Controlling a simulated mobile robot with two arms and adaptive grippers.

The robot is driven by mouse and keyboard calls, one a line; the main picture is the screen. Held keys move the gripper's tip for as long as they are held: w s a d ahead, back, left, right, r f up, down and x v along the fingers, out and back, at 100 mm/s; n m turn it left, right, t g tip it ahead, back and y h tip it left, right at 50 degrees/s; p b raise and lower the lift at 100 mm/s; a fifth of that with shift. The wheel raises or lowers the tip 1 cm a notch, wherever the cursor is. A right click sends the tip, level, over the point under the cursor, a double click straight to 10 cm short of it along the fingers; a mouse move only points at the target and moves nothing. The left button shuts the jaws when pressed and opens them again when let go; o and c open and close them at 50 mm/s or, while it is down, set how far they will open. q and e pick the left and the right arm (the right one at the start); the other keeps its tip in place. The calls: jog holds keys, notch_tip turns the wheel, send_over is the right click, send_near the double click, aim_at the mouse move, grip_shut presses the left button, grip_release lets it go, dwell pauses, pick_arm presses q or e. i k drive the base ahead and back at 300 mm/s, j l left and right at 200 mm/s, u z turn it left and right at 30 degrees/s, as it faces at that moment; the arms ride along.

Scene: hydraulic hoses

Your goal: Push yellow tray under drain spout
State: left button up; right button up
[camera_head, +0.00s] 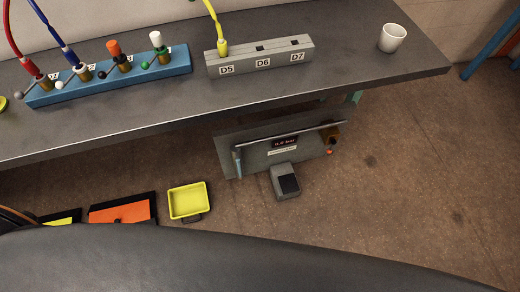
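The yellow tray (187,201) is a shallow, square, empty-looking tray on the brown floor, below the bench's front edge, with a dark handle at its near side. A grey panel (262,155) under the bench carries a pale pipe (238,161) that turns down at its left end; this looks like the drain spout. The tray is to the left of and nearer than this pipe end, not beneath it. Neither of my grippers is in view.
A grey foot pedal (286,182) stands right of the tray. An orange bin (121,212) stands left of it. The bench (330,82) holds a blue hose manifold (110,75), a grey port block (260,56) and a white cup (392,38). Floor at right is clear.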

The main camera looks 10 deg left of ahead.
aim_at(191, 200)
jog(key=k, duration=0.85)
